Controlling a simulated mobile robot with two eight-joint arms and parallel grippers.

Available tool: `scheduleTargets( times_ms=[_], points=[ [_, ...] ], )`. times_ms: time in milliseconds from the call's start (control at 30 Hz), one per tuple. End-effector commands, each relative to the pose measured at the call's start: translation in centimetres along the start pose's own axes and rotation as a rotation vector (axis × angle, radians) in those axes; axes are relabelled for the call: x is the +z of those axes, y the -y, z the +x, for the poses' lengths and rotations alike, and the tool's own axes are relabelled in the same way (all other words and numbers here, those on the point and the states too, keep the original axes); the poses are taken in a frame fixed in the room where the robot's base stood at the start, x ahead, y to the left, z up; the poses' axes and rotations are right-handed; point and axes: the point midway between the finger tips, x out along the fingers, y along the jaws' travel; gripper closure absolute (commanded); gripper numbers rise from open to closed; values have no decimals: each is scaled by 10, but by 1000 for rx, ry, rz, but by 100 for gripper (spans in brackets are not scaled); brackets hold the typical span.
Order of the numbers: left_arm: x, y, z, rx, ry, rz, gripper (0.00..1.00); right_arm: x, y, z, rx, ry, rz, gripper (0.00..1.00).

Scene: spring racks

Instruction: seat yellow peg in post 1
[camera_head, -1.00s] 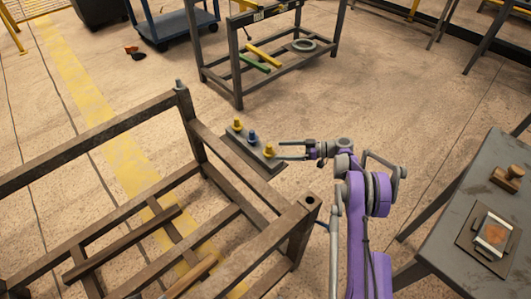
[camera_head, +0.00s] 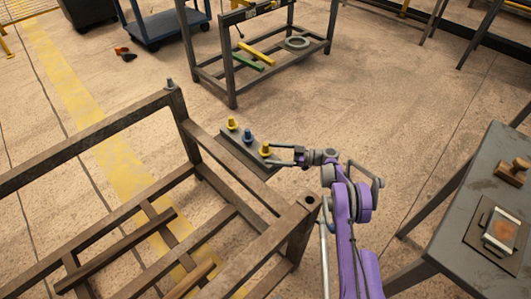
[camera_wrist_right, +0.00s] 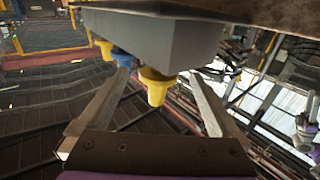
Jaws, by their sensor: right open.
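The near yellow peg (camera_head: 264,151) stands at the right end of a grey holder board (camera_head: 233,148), beside a blue peg (camera_head: 248,135) and a second yellow peg (camera_head: 232,123). My right gripper (camera_head: 274,153) is open at the near yellow peg. In the right wrist view, where things look upside down, this yellow peg (camera_wrist_right: 156,87) shows between the open fingers (camera_wrist_right: 157,95), with gaps on both sides. The brown rack has a corner post with an empty hole (camera_head: 310,200) and another topped by a grey pin (camera_head: 170,84). I cannot tell which is post 1. My left gripper is not in view.
A grey table (camera_head: 470,210) with a wooden stamp (camera_head: 513,172) and a framed plate stands at the right. A dark metal frame (camera_head: 232,75) with coloured bars and a ring stands behind. Floor between them is open.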

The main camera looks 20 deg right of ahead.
Motion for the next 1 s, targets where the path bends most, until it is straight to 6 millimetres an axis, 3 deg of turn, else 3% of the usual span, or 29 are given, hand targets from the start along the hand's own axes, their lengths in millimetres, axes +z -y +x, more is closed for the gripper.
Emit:
scheduleTargets(
  times_ms=[200,433,900,1000],
  points=[
    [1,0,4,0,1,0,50,1,-1,31,-1,0,1,2],
    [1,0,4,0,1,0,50,0,-1,33,0,0,0,2],
    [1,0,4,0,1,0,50,1,-1,32,0,0,1,86],
    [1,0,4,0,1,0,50,1,-1,32,0,1,1,100]
  ],
)
